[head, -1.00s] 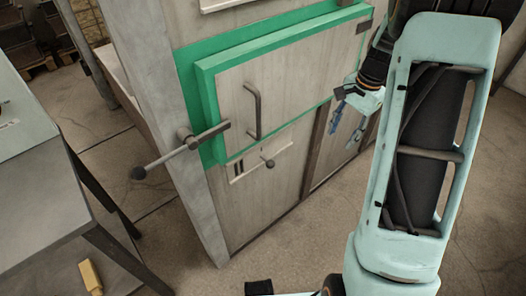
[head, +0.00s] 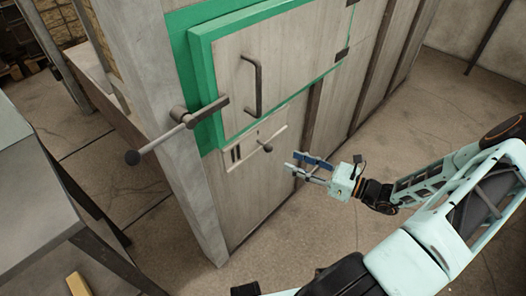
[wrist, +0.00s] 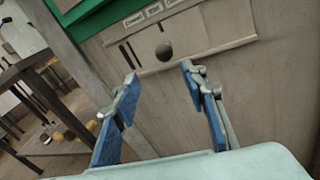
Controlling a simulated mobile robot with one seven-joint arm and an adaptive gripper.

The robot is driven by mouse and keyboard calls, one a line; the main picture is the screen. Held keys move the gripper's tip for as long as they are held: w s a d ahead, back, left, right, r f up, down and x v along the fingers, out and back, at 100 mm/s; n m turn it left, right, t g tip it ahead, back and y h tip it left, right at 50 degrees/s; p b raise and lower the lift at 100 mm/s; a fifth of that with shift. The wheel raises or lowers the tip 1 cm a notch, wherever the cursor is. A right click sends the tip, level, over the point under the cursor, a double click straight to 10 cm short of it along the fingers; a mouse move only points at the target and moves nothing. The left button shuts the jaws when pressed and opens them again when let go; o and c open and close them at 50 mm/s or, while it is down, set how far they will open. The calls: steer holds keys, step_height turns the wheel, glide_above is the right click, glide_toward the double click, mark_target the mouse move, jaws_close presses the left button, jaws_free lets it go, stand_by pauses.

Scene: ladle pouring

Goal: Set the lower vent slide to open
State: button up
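The lower vent slide (head: 257,149) is a pale plate with dark slots on the furnace front, below the green-framed door. Its round dark knob (head: 268,148) sticks out near its right part. In the wrist view the slide (wrist: 205,52) carries small labels too blurred to read surely, and the knob (wrist: 164,51) lies beyond and between my fingertips. My gripper (head: 294,162) is open, to the right of and slightly below the knob in the head view, apart from it. Its blue-padded fingers (wrist: 158,70) hold nothing.
The green-framed door (head: 205,80) has a bar handle (head: 257,85) and a long latch lever (head: 165,140) sticking out left with a dark ball end. A grey table (head: 35,190) stands at the left. A yellow block (head: 77,285) lies below it. Floor right of the furnace is clear.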

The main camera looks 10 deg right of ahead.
mark_target(269, 146)
steer(key=shift+m+t, duration=0.4)
steer(key=b+x, duration=0.1)
steer(key=x, duration=0.9)
steer(key=shift+w+r+b, duration=0.1)
steer(key=shift+w+b, duration=0.3)
steer(key=shift+w, duration=0.15)
jaws_close()
